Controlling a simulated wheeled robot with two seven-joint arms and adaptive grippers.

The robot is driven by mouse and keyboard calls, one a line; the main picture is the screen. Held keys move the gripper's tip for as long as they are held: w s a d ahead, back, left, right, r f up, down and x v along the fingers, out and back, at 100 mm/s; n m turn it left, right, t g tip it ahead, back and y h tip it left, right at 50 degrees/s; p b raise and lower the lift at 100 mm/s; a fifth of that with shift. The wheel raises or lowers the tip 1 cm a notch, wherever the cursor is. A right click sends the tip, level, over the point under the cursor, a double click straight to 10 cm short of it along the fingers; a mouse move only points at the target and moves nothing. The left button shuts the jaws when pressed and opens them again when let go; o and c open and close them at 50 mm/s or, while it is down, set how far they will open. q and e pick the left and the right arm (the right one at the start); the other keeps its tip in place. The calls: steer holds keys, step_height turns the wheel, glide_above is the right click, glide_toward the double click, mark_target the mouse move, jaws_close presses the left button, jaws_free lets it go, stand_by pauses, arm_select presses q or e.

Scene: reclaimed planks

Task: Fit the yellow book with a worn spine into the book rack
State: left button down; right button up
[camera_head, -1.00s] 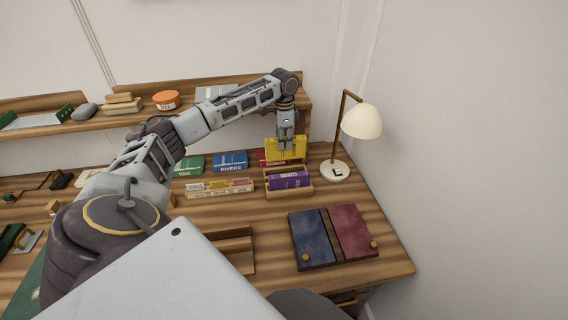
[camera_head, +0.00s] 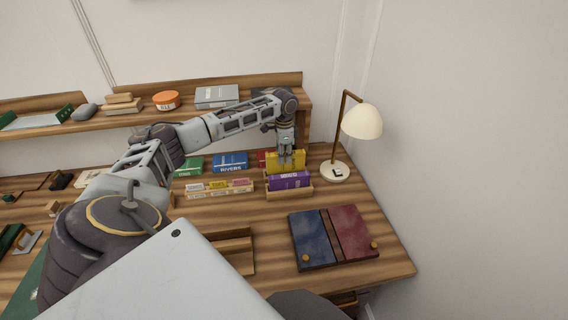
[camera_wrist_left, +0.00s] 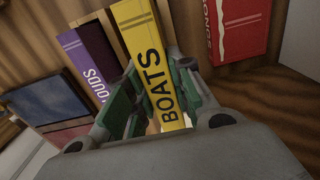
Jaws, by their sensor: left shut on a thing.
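The yellow book (camera_head: 298,161), lettered BOATS, is upright in my left gripper (camera_head: 286,151), whose fingers close on both its faces. In the left wrist view the book's lettered spine (camera_wrist_left: 154,70) shows between the green-padded fingers (camera_wrist_left: 150,103). The wooden book rack (camera_head: 289,194) stands on the desk and holds a purple book (camera_head: 289,180). The yellow book is low, just behind the purple one. Its bottom edge is hidden, so I cannot tell whether it touches the rack floor. The purple book also shows beside it in the left wrist view (camera_wrist_left: 87,63). My right gripper is out of view.
A red book (camera_head: 262,158) and a blue book (camera_head: 230,161) stand behind and left. A lamp (camera_head: 336,171) stands to the right. A blue-and-red panel (camera_head: 331,237) lies in front.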

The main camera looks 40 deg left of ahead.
arm_select(q)
step_height(320, 180, down, 4)
steer(key=shift+r, duration=0.2)
steer(key=shift+f, duration=0.1)
steer(key=c, duration=1.6)
jaws_free()
steer(key=o, duration=0.3)
steer(key=shift+o, duration=0.2)
steer(key=shift+r, duration=0.6)
step_height(320, 180, up, 4)
steer(key=shift+r, duration=0.25)
step_height(320, 180, up, 5)
steer(key=shift+f, duration=0.15)
steer(key=shift+r, duration=0.8)
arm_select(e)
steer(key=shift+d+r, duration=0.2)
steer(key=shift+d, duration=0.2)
